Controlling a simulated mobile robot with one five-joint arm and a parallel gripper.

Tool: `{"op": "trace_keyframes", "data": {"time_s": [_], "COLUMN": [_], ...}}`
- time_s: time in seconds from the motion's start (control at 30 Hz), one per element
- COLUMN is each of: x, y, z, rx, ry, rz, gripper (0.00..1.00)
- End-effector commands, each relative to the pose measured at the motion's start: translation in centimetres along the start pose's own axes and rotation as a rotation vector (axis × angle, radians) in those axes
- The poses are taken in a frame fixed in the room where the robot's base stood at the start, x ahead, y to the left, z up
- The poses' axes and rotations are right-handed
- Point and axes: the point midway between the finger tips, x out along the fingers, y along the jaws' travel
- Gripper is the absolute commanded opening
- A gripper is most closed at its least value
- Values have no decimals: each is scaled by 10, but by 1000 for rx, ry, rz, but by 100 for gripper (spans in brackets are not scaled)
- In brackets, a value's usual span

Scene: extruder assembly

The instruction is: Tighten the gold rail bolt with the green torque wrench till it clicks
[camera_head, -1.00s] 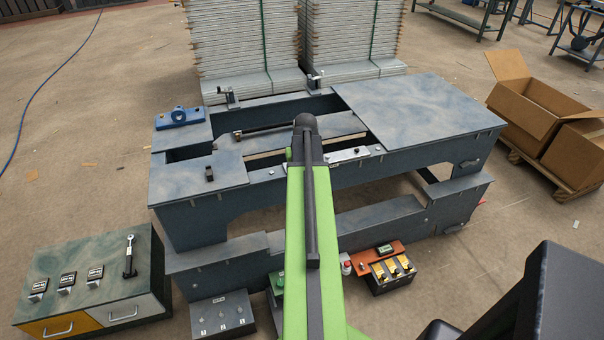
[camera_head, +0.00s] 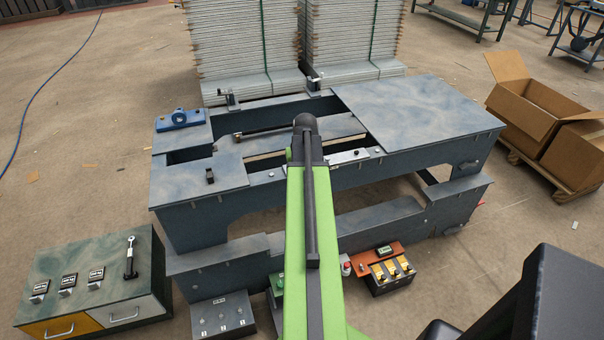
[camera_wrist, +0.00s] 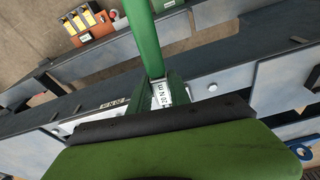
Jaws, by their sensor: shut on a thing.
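A green torque wrench (camera_wrist: 142,35) runs down from the top of the wrist view to the machine's front edge. My gripper (camera_wrist: 160,112) shows there as a green body with a dark strip and is shut on the wrench; its finger contact is mostly hidden. The wrench's lower end is beside a small label plate (camera_wrist: 166,93) on a pale metal rail (camera_wrist: 208,86). A round silvery fastener sits just right of it. I cannot make out the gold rail bolt. In the head view my arm covers the gripper and wrench; the rail (camera_head: 346,156) shows beside the arm.
The grey machine bed (camera_head: 420,110) has open slots. A cabinet (camera_head: 85,265) with a black-handled tool stands front left. A grey switch box (camera_head: 222,315) and an orange-topped box (camera_head: 383,268) stand at the front. Cardboard boxes (camera_head: 545,120) are at the right.

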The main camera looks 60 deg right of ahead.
Motion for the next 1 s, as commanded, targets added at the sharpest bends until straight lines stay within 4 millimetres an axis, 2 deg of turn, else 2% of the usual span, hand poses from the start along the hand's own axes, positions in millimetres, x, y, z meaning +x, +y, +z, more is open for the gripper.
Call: {"op": "trace_keyframes", "data": {"time_s": [0.13, 0.47, 0.9, 1.0], "x": [-7, -7, -54, -58], "y": [0, 0, 0, 0], "z": [-1, -2, -12, -12], "rx": [0, 0, 0, 0], "ry": [0, 0, 0, 0], "rz": [0, 0, 0, 0], "gripper": [0, 0, 0, 0]}}
